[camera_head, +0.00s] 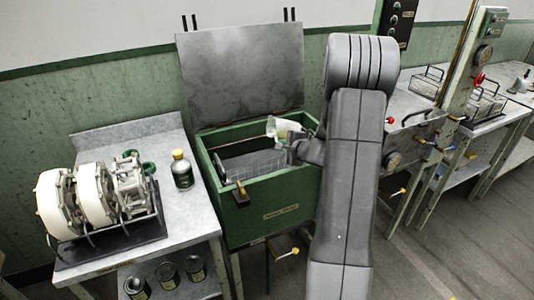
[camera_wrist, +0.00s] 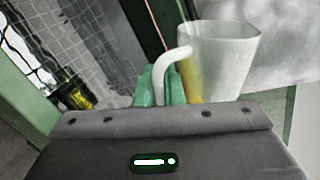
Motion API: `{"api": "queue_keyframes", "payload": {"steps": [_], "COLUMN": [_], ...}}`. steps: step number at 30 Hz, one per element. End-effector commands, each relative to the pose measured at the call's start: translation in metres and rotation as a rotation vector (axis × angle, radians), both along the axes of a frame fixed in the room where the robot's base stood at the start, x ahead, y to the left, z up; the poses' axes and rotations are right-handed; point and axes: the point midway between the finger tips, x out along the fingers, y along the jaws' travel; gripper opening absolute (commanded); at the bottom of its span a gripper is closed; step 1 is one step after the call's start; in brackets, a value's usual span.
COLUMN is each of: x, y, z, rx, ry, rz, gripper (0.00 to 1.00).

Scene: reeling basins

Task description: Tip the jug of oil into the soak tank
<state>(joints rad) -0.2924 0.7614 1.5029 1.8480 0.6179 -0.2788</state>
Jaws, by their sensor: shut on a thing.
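The oil jug (camera_wrist: 225,58) is a translucent whitish vessel with a curved handle and some yellow in its lower part. My gripper (camera_wrist: 162,88) has its green fingers shut on the jug's handle. In the head view the jug (camera_head: 284,127) is tilted above the right rear part of the soak tank (camera_head: 268,222), a green box with its grey lid (camera_head: 243,75) raised. A wire basket (camera_head: 255,166) is inside the tank; it also shows at the upper left of the wrist view (camera_wrist: 95,40). My arm hides the tank's right side. I cannot tell whether oil is flowing.
A metal table (camera_head: 190,215) at the left holds white reels on a black stand (camera_head: 110,243) and a yellow-capped bottle (camera_head: 182,170). Several cans stand on its lower shelf. A basin bench with posts and valves is at the right. Floor is clear at the lower right.

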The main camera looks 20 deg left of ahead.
Motion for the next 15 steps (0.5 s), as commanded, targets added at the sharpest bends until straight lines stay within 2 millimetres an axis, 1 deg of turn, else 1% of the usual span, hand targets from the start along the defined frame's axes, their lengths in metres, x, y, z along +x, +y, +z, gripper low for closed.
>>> {"api": "queue_keyframes", "payload": {"steps": [8, 15], "x": [0.0006, 0.0006], "y": [-0.0004, -0.0006], "z": [-0.0025, 0.0007], "rx": [-0.027, -0.062], "ry": [-0.032, -0.07], "rz": [-0.001, -0.001], "gripper": [0.0, 0.0]}}
